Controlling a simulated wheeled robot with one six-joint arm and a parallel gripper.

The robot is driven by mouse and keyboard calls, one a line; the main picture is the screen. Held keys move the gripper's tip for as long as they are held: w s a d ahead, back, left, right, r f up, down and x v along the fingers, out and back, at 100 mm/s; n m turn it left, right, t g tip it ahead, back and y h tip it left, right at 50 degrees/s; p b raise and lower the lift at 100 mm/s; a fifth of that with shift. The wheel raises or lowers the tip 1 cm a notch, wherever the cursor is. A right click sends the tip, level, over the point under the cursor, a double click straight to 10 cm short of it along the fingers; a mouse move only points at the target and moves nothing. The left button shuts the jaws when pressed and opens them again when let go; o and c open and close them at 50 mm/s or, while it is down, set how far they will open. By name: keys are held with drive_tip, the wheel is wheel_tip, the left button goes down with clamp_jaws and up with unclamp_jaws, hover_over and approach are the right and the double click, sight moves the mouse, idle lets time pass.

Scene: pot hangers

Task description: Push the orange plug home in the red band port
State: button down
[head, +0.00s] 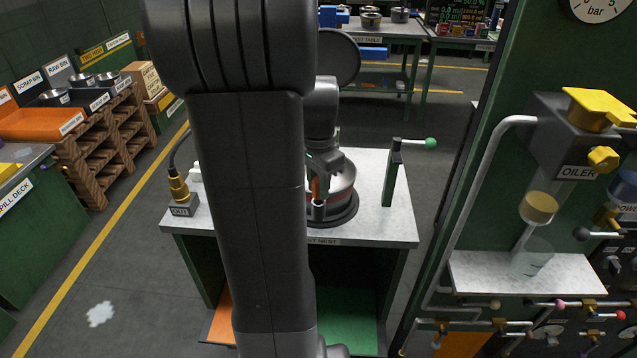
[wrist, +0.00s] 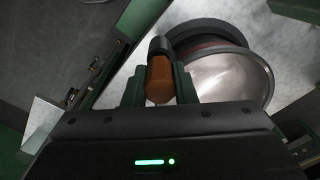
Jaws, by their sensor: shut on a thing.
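The orange plug (wrist: 160,82) is between the two green fingers of my gripper (wrist: 159,90), which is shut on it. In the wrist view its far end meets a dark round port (wrist: 160,46) on the side of the pot. How deep the plug sits in it I cannot tell. The metal pot (wrist: 228,80) with a red band (wrist: 208,46) stands in a dark round nest. In the head view the pot (head: 342,178) is on the bench, partly behind my arm. There the orange plug (head: 316,188) shows as a small strip by my gripper (head: 318,170).
The pale bench top (head: 385,225) carries a green post with a lever (head: 392,172) right of the pot. A brass connector with a cable (head: 178,187) stands at the left on a block marked OUT. An oiler panel (head: 575,130) rises at the right.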

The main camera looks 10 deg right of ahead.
drive_tip(key=shift+f+b, duration=0.3)
drive_tip(key=shift+f, duration=0.3)
drive_tip(key=c, duration=1.1)
unclamp_jaws()
wheel_tip(320, 180, up, 14)
drive_tip(key=shift+p, duration=0.45)
drive_tip(key=shift+f, duration=0.15)
wheel_tip(320, 180, down, 14)
drive_tip(key=shift+r+b, duration=0.15)
drive_tip(key=shift+b, duration=0.2)
drive_tip(key=shift+r, duration=0.35)
